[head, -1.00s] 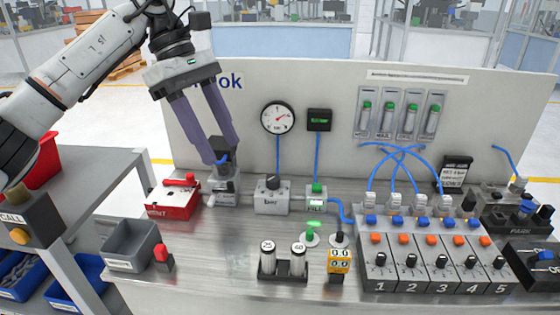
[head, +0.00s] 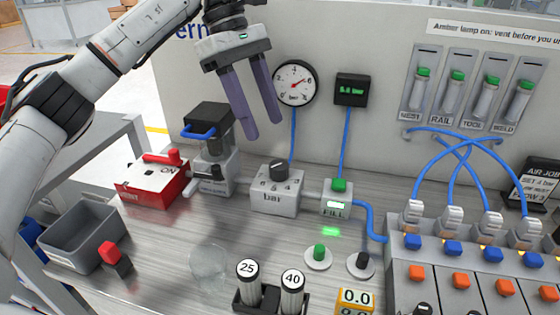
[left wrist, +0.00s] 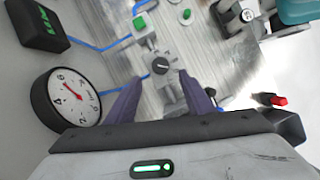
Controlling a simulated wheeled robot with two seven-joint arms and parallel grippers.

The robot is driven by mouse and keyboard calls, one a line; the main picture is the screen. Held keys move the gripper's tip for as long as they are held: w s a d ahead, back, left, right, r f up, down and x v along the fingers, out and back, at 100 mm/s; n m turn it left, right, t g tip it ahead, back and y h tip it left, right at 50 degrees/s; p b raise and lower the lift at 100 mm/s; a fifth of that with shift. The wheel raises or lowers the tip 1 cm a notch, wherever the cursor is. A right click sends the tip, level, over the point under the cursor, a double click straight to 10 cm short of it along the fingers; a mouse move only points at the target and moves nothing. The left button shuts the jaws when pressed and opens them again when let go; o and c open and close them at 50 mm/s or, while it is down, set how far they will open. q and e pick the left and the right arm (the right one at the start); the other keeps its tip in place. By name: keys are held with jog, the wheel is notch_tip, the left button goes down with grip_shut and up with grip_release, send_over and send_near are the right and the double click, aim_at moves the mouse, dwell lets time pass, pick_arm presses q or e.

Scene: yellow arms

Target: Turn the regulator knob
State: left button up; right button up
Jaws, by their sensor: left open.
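The regulator is a grey box marked "bar" (head: 276,200) with a dark round knob (head: 279,170) on top and a number scale around it. In the left wrist view the knob (left wrist: 160,65) lies beyond the fingertips, near the gap between them. My left gripper (head: 266,132) is open and empty, pointing down, above and left of the knob and apart from it. The dial gauge (head: 296,83) on the panel has a red needle; it also shows in the left wrist view (left wrist: 72,97). A digital display (head: 350,90) glows green. My right gripper is not in view.
Left of the regulator stand a grey unit with a blue handle (head: 212,165) and a red switch box (head: 153,183). A small FILL block (head: 336,203) is on its right. Numbered cylinders (head: 291,290) stand in front. The back panel (head: 390,40) is close behind the gripper.

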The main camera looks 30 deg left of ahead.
aim_at(279, 164)
pick_arm(q)
jog(key=x, duration=0.9)
jog(key=shift+b, duration=0.4)
jog(key=shift+r, duration=0.1)
jog(key=c, duration=1)
jog(key=shift+c, duration=0.2)
